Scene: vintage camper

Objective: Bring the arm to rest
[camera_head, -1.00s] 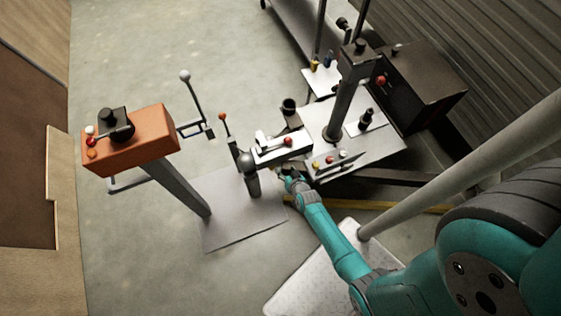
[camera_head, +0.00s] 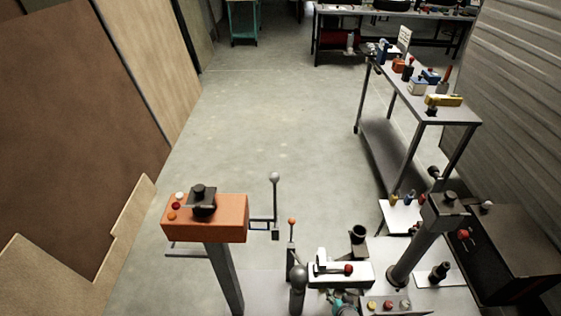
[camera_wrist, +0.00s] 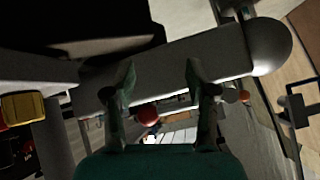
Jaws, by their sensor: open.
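My gripper (camera_wrist: 160,75) is open in the wrist view, with its two fingers apart. A grey bar with a rounded end (camera_wrist: 268,45) lies across the view beyond the fingertips; I cannot tell whether they touch it. A red knob (camera_wrist: 147,115) shows between the fingers, and nothing is clearly held. In the head view, only a small teal part of my arm shows at the bottom edge, just below the white lever unit (camera_head: 340,273) with its red knob; the rest is out of frame.
An orange control box (camera_head: 205,218) stands on a post at left. A dark cabinet (camera_head: 510,250) and a grey column (camera_head: 412,255) stand at right. A metal table (camera_head: 440,108) with several items is behind them. The floor (camera_head: 255,110) in the middle is clear.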

